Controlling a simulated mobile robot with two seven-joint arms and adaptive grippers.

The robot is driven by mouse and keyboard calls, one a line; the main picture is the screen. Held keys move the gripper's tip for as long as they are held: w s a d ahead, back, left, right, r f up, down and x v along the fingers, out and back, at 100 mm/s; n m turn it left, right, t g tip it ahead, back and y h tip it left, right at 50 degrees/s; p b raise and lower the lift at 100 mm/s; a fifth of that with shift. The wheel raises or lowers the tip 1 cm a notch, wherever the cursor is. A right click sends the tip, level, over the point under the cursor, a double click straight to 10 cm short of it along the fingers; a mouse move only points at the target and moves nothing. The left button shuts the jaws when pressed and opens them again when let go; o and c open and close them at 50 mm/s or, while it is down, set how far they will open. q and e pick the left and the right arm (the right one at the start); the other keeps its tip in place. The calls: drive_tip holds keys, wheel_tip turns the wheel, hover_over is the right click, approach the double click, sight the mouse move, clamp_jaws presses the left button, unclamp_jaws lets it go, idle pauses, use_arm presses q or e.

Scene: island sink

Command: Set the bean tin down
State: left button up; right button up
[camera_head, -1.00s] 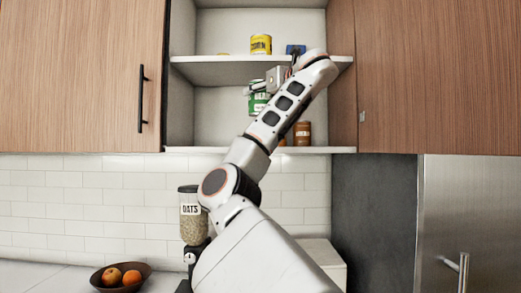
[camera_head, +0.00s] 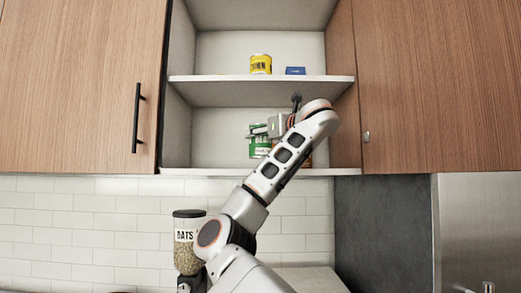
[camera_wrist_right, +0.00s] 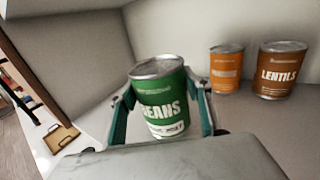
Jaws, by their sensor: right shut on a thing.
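The bean tin (camera_head: 259,148) is green with a silver lid, upright or nearly so, inside the lower compartment of the open cabinet. My right gripper (camera_head: 262,131) is shut on it. In the right wrist view the gripper's fingers (camera_wrist_right: 160,104) are on both sides of the tin (camera_wrist_right: 162,92), whose label reads BEANS. In the head view the tin's base shows a little above the front edge of the lower shelf (camera_head: 210,171). Whether it touches the shelf cannot be told for sure. My left gripper is not in view.
An orange tin (camera_wrist_right: 226,68) and a brown lentils tin (camera_wrist_right: 281,70) stand on the shelf to the right of the bean tin. A yellow tin (camera_head: 261,64) and a blue item (camera_head: 295,71) sit on the upper shelf (camera_head: 220,77). The lower shelf's left part is clear.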

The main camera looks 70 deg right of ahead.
sight(261, 146)
wheel_tip(261, 146, down, 3)
drive_tip(key=shift+f+b, duration=0.15)
drive_tip(key=shift+b, duration=0.15)
drive_tip(key=o, duration=1.5)
drive_tip(key=shift+f, duration=0.1)
